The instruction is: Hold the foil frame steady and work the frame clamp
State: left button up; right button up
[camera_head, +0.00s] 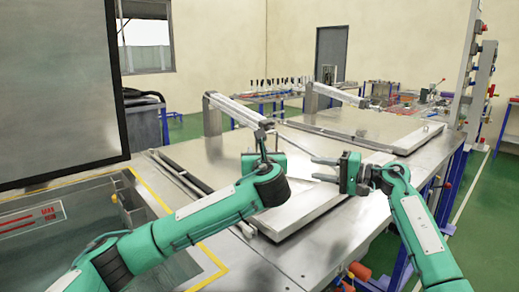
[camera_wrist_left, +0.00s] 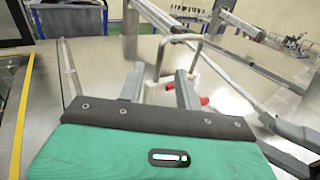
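A pale flat panel with a raised metal edge (camera_head: 300,222), which looks like the foil frame, lies on the steel bench below both grippers. My left gripper (camera_head: 262,147) is above its far-left side. In the left wrist view its two fingers (camera_wrist_left: 160,82) stand apart. A bent metal handle (camera_wrist_left: 178,38) rises just beyond and between them, with red-tipped parts (camera_wrist_left: 203,101) below. These may belong to the frame clamp; contact with the fingers cannot be told. My right gripper (camera_head: 325,169) points left above the panel, its fingers apart and nothing visible between them.
A lid arm (camera_head: 235,110) slants down behind my left gripper. A second similar station (camera_head: 375,125) stands further back. A dark upright panel (camera_head: 60,90) blocks the left side. The bench's right front surface (camera_head: 345,235) is clear.

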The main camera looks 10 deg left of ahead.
aim_at(257, 145)
pick_arm(q)
jog(key=shift+x, duration=2.15)
grip_shut()
pick_arm(e)
jog(key=shift+a+r, duration=0.1)
jog(key=c, duration=0.5)
jog(key=a+r+h, duration=0.1)
jog(key=a, duration=0.1)
jog(key=s+a+r+g+h, duration=0.1)
jog(key=r, duration=0.1)
jog(key=a+r+g+h, duration=0.1)
jog(key=a, duration=0.1)
jog(key=shift+s+a+r, duration=0.25)
jog(key=shift+s+a, duration=0.1)
grip_shut()
jog(key=s+d+r+m+h, duration=0.1)
jog(key=d+r+m+h, duration=0.2)
jog(key=r+m+h, duration=0.2)
jog(key=shift+s+r+m+t+h, duration=0.2)
jog(key=shift+r+m+t+h, duration=0.15)
jog(key=shift+r+h, duration=1.65)
jog(key=shift+f, duration=0.2)
